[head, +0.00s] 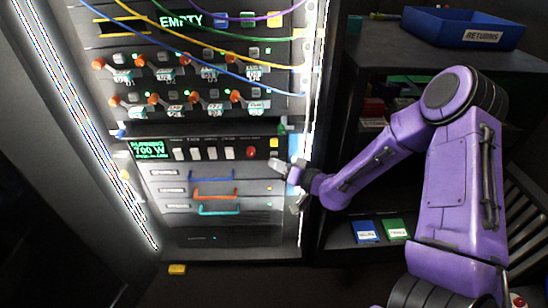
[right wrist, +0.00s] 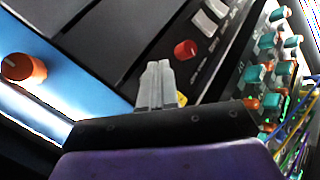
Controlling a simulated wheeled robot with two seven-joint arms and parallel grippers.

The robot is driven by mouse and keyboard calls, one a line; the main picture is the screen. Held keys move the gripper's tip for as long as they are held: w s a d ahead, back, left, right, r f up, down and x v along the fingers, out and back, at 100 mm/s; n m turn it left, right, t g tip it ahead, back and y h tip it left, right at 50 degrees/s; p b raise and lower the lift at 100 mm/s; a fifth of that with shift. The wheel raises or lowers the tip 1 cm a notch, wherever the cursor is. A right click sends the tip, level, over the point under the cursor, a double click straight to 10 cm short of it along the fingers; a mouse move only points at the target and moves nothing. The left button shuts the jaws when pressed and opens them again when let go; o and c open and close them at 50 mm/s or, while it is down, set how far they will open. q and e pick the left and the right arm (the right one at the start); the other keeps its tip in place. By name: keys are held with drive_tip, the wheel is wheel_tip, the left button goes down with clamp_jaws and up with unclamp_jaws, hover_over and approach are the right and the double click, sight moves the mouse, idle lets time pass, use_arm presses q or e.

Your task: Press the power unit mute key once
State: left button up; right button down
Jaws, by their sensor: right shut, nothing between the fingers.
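The power unit (head: 215,151) is a dark panel in the lower rack, with a green display (head: 151,149) reading about 700 W. Which key is mute is too small to read. My right gripper (head: 277,163) is shut and empty, just below those right-end keys. In the right wrist view its fingers (right wrist: 158,82) partly cover a yellow piece (right wrist: 182,98), beside the red control (right wrist: 186,49). Contact cannot be told. My left gripper is out of view.
Above are rows of orange-and-teal connectors (head: 210,72) and hanging coloured cables. Drawers with orange (head: 214,193) and teal (head: 218,210) handles lie below. A shelf with a blue "RETURNS" tray (head: 465,27) stands right. A yellow block (head: 177,269) lies on the floor.

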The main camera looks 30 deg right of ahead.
drive_tip(key=shift+w+d, duration=0.2)
drive_tip(key=shift+w, duration=0.15)
idle(0.5)
drive_tip(key=shift+s, duration=0.1)
drive_tip(key=shift+s+a, duration=0.4)
drive_tip(key=shift+s, duration=0.2)
drive_tip(key=shift+s, duration=0.1)
drive_tip(key=shift+s+a+p, duration=0.3)
drive_tip(key=shift+s+a, duration=0.4)
drive_tip(key=shift+s, duration=0.35)
drive_tip(key=shift+s+a+p, duration=0.3)
drive_tip(key=shift+s+a, duration=0.35)
drive_tip(key=shift+s, duration=0.35)
